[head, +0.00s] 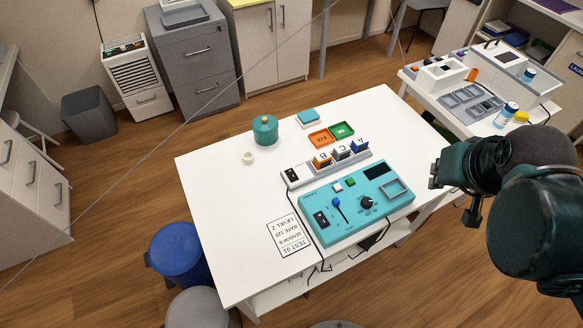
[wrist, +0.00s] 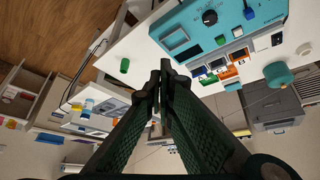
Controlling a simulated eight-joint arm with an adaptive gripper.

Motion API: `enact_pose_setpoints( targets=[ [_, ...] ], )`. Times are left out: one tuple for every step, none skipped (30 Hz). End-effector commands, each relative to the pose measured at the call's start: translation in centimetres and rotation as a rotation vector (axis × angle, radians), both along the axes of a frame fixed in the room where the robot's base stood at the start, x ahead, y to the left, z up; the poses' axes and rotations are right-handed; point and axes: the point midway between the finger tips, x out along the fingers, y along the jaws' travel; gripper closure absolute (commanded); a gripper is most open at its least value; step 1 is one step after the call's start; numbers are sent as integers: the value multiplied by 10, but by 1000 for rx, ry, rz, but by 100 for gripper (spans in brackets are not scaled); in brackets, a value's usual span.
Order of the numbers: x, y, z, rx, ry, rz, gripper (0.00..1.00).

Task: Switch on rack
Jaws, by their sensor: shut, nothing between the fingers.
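A pale grey rack (head: 330,175) stands on the white table behind the teal device and holds several lettered blocks, orange, white and blue. A black switch (head: 293,174) sits at the rack's left end; its position is too small to tell. In the wrist view the rack (wrist: 262,43) is at the upper right, with its dark switch (wrist: 277,39) near the right edge. My gripper (head: 435,175) is at the table's right side, apart from the rack. Its fingers (wrist: 165,68) are together and empty.
The teal device (head: 357,200) has a black rocker, blue lever, knob and screen. Orange (head: 324,138) and green (head: 342,130) trays, a teal pot (head: 265,129) and a tape roll (head: 248,158) lie behind. A printed card (head: 289,235) is at front left. The table's left part is clear.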

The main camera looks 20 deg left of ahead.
Motion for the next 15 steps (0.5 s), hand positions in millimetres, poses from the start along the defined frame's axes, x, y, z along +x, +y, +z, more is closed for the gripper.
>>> enact_pose_setpoints(
  targets=[
    [4, 5, 4, -1, 11, 12, 100],
    [6, 8, 4, -3, 18, 20, 100],
    [9, 12, 6, -4, 27, 29, 100],
    [11, 16, 7, -6, 33, 36, 100],
    [12, 18, 7, -7, 41, 43, 100],
    [14, 22, 8, -9, 50, 52, 100],
    [16, 25, 9, -10, 56, 59, 100],
    [18, 29, 9, -11, 63, 66, 100],
    [20, 33, 10, -13, 73, 76, 100],
    [22, 36, 11, -14, 80, 82, 100],
    [24, 39, 11, -16, 85, 88, 100],
    [26, 43, 12, -18, 94, 98, 100],
    [28, 47, 12, -20, 101, 106, 100],
    [29, 50, 13, -21, 108, 112, 100],
    [32, 54, 13, -24, 117, 122, 100]
  ],
)
